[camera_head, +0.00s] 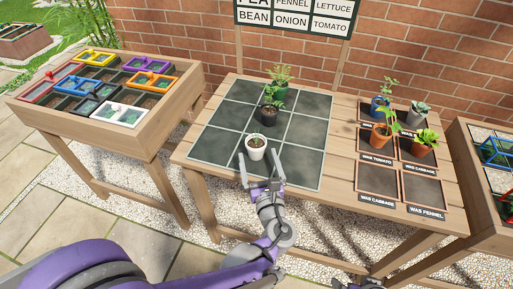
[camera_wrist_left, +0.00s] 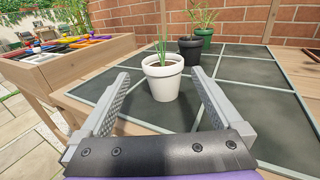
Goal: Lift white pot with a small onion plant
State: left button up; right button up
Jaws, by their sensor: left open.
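The white pot (camera_head: 255,151) with a small plant of thin green shoots stands upright on the dark tiled mat (camera_head: 222,143) on the middle table. It also shows in the left wrist view (camera_wrist_left: 162,83), ahead of and between the fingers. My left gripper (camera_head: 261,168) is open and empty, its fingers reaching toward the pot from the front edge of the table. In the left wrist view the left gripper (camera_wrist_left: 160,90) has a finger on either side of the pot's line, with the pot apparently just beyond the fingertips.
Behind the white pot stand a black pot (camera_head: 269,118) and a green pot (camera_head: 278,92), both with plants. On the right are labelled trays (camera_head: 379,186) with several potted plants, including an orange pot (camera_head: 380,138). A wooden bench (camera_head: 150,130) with coloured frames stands left. A brick wall closes the back.

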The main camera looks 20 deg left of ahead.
aim_at(256, 144)
pick_arm(q)
jog(key=shift+b+x, duration=0.4)
jog(key=shift+x, duration=2.8)
jog(key=shift+d+f, duration=0.1)
jog(key=shift+d, duration=0.15)
jog(key=c, duration=1.3)
